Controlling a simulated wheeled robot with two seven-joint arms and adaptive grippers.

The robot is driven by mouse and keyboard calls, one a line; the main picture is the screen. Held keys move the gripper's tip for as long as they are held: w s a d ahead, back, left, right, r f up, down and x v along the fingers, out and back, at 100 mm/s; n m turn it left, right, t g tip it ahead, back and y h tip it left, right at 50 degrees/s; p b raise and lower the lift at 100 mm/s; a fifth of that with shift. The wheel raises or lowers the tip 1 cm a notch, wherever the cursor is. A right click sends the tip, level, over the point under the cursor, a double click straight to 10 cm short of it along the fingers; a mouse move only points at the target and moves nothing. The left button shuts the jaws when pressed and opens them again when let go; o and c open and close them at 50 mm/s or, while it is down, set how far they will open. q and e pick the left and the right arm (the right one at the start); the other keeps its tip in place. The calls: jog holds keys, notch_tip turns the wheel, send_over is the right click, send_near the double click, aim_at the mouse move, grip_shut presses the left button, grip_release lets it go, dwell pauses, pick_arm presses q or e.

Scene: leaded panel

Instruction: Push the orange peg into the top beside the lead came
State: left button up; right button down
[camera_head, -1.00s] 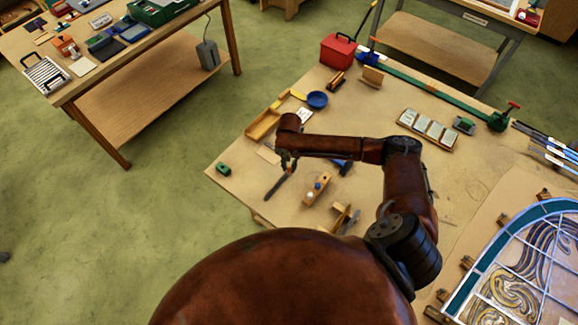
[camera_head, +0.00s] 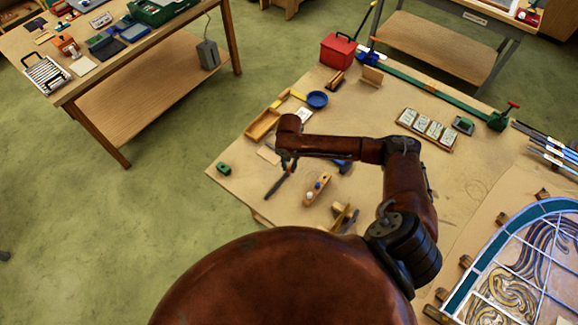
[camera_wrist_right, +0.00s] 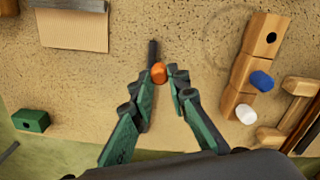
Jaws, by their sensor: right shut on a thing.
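My right gripper (camera_head: 288,163) hangs over the front left part of the workbench. In the wrist view its green fingers (camera_wrist_right: 161,92) are shut on the orange peg (camera_wrist_right: 158,73), whose rounded end shows at the fingertips. A wooden block (camera_wrist_right: 245,72) stands to the right, apart from the peg. It has one empty dark hole at its far end, then a blue peg (camera_wrist_right: 262,81) and a white peg (camera_wrist_right: 246,114). The block also shows in the head view (camera_head: 317,188). I cannot tell which thing is the lead came. My left gripper is not in view.
A dark rod (camera_wrist_right: 152,50) lies on the bench just beyond the fingertips. A green block (camera_wrist_right: 31,121) sits near the bench edge. Wooden tools (camera_head: 342,215) lie close to the peg block. The leaded panel (camera_head: 520,262) is at right. Bare bench separates gripper and block.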

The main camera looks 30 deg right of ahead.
jog(key=shift+s+f, duration=0.1)
jog(key=shift+f, duration=0.55)
jog(key=c, duration=1.8)
grip_release()
jog(key=shift+o, duration=0.2)
jog(key=shift+r, duration=0.1)
notch_tip(320, 180, up, 12)
